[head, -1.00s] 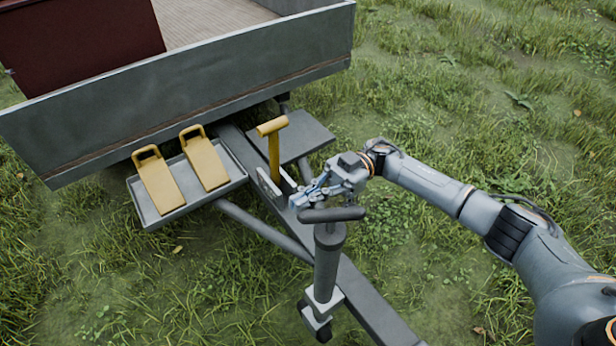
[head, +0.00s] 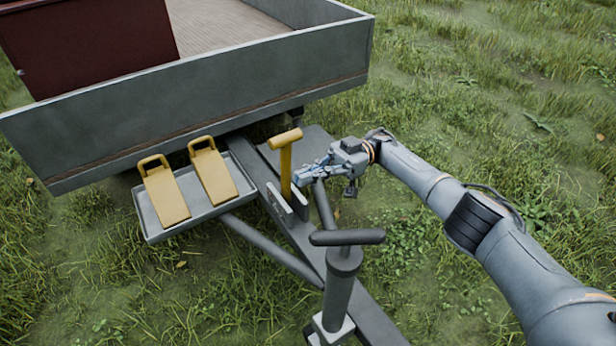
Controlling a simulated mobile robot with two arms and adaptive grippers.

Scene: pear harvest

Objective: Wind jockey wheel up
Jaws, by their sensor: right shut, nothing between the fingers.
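The jockey wheel (head: 340,285) is a grey upright tube clamped to the trailer's drawbar, with a dark crank handle (head: 347,237) across its top. Its lower end is cut off by the bottom of the picture. My right gripper (head: 303,177) is shut and empty. It is above and behind the crank handle, apart from it, with its fingers pointing left toward the yellow T-handled lever (head: 285,165). I cannot tell whether the fingertips touch the lever. My left gripper is not in view.
The grey trailer bed (head: 210,100) stands behind, with a dark red box (head: 90,40) in it. A tray (head: 152,228) beside the drawbar holds two yellow wheel chocks (head: 166,195). A flat grey plate (head: 305,143) lies behind the lever. Grass on the right is open.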

